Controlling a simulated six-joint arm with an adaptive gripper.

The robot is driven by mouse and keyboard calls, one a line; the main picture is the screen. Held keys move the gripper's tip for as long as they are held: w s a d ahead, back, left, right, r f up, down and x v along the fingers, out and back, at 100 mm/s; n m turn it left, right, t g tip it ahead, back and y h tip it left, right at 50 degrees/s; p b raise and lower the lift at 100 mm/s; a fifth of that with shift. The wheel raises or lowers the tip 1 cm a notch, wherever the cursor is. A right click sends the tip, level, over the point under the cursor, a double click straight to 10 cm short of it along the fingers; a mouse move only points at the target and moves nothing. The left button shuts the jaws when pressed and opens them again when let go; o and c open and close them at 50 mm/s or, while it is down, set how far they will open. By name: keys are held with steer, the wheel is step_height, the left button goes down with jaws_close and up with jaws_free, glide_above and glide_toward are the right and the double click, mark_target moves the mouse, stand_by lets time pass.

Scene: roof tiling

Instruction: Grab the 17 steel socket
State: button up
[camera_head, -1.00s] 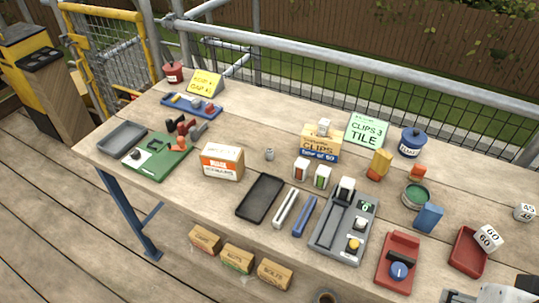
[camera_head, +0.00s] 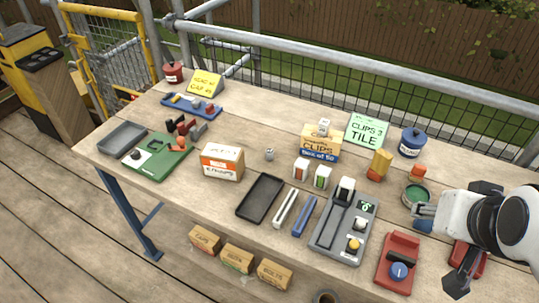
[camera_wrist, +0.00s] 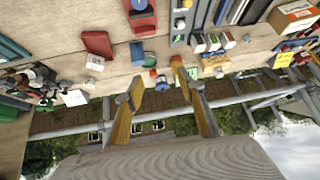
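A small steel-grey cylinder (camera_head: 269,154), which looks like a socket, stands upright near the middle of the table, right of the orange and white box. Its number is too small to read. My gripper (camera_head: 422,216) has entered at the right of the head view, above the table near the green round tin, far to the right of the cylinder. In the wrist view my gripper (camera_wrist: 160,80) has its fingers apart with nothing held between them.
The orange and white box (camera_head: 222,162) stands left of the cylinder, and the clips box (camera_head: 320,144) to its right. A black tray (camera_head: 260,198) lies in front. A grey tray with blocks (camera_head: 343,228) and a red device (camera_head: 398,262) lie between. Table behind the cylinder is clear.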

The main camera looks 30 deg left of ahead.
steer(key=w+a+f+n+t+y, duration=0.1)
steer(key=w+a+f, duration=0.2)
steer(key=w+a, duration=0.6)
steer(key=n+t+y, duration=0.2)
steer(key=y, duration=0.4)
glide_toward(271, 153)
steer(key=v, duration=0.2)
steer(key=shift+s+r, duration=0.2)
steer(key=shift+r, duration=0.1)
steer(key=shift+x, duration=3.4)
steer(key=shift+f, duration=0.1)
steer(key=shift+x, duration=2.6)
